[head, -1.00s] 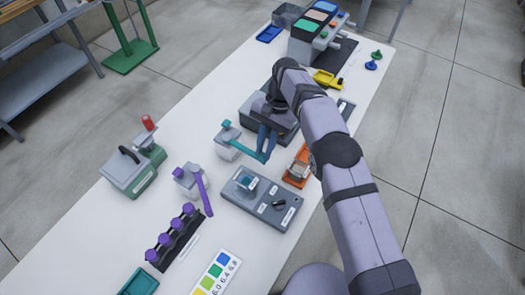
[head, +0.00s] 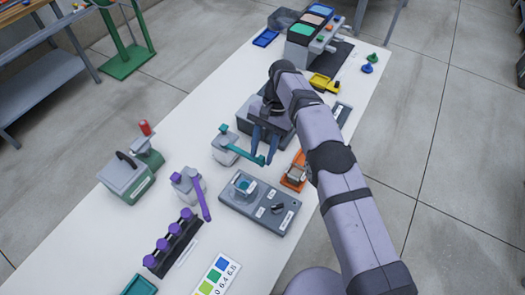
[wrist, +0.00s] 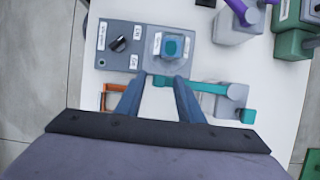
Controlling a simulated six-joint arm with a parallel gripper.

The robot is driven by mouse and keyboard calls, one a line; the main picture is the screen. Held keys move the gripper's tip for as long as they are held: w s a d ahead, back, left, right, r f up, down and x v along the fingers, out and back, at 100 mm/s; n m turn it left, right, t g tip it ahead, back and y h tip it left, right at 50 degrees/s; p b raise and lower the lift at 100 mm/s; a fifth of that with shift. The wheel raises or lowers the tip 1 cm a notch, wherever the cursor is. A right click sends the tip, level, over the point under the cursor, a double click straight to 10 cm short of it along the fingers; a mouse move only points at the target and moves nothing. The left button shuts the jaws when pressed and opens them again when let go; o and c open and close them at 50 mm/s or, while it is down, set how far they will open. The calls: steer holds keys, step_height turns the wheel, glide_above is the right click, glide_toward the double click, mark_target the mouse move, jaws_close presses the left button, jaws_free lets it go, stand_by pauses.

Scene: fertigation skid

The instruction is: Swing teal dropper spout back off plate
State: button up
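The teal dropper spout (head: 243,151) reaches out from the top of a grey-white dropper bottle (head: 224,151). Its free end lies beside the grey stirrer plate (head: 237,203), off the plate's top in the head view. My gripper (head: 263,157) is open, with its two blue fingers apart at the spout's free end. In the wrist view, the spout (wrist: 205,87) runs right from between my fingertips (wrist: 161,76) to its bottle. Contact with the fingers cannot be told. A small clear cup with teal contents (wrist: 172,47) stands on the plate.
A purple-spouted dropper (head: 190,187) stands left of the plate. An orange tray (head: 294,173) sits right of the plate, close to my gripper. A rack of purple-capped vials (head: 173,242) and a colour chart (head: 214,278) are nearer.

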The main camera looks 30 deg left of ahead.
steer(key=shift+r+b, duration=0.3)
steer(key=shift+r, duration=0.2)
step_height(320, 180, up, 7)
steer(key=shift+r+p, duration=0.1)
steer(key=shift+p, duration=0.6)
steer(key=shift+r+p, duration=0.9)
steer(key=shift+p, duration=0.05)
